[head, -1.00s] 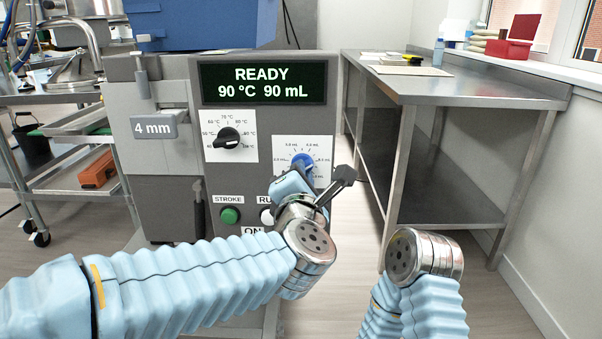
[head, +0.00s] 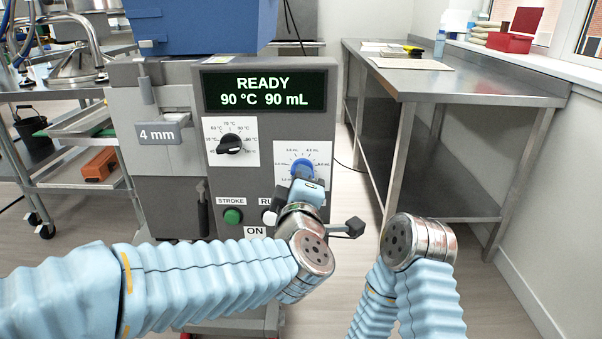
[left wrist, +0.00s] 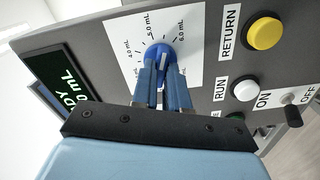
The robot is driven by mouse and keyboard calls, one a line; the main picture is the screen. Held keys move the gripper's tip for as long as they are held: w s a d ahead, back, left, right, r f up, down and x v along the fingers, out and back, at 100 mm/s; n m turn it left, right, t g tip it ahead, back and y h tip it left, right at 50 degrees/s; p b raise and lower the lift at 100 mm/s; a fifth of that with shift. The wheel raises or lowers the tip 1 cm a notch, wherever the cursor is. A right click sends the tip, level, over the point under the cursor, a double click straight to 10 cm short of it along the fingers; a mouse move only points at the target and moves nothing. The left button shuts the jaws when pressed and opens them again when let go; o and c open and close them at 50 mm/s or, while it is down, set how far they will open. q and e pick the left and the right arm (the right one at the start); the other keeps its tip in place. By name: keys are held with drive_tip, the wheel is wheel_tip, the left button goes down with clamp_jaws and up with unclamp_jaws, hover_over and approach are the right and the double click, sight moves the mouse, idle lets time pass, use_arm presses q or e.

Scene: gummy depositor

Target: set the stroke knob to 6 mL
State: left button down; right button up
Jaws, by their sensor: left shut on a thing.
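The blue stroke knob (head: 302,168) sits on a white dial plate (head: 318,154) on the grey machine panel. It also shows in the left wrist view (left wrist: 158,51), with marks 4.0, 5.0 and 6.0 mL around it. My left gripper (head: 306,184) is shut on the knob; its two blue fingers (left wrist: 163,75) lie either side of it in the left wrist view. A white line shows on the knob between the fingers; which mark it points to I cannot tell. My right arm shows at lower right, but its gripper does not.
The display (head: 264,91) reads READY, 90 °C, 90 mL. A black temperature knob (head: 230,144), green button (head: 232,216) and white button (head: 270,217) are close by. The wrist view shows a yellow RETURN button (left wrist: 265,32). A steel table (head: 480,85) stands right.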

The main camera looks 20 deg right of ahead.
use_arm(q)
drive_tip(key=m+p, duration=0.2)
drive_tip(key=m, duration=0.2)
drive_tip(key=shift+m, duration=0.4)
drive_tip(key=shift+f, duration=0.1)
idle(0.3)
drive_tip(key=c, duration=1.1)
unclamp_jaws()
drive_tip(key=shift+c, duration=0.2)
drive_tip(key=b+v, duration=0.1)
drive_tip(key=v, duration=1.3)
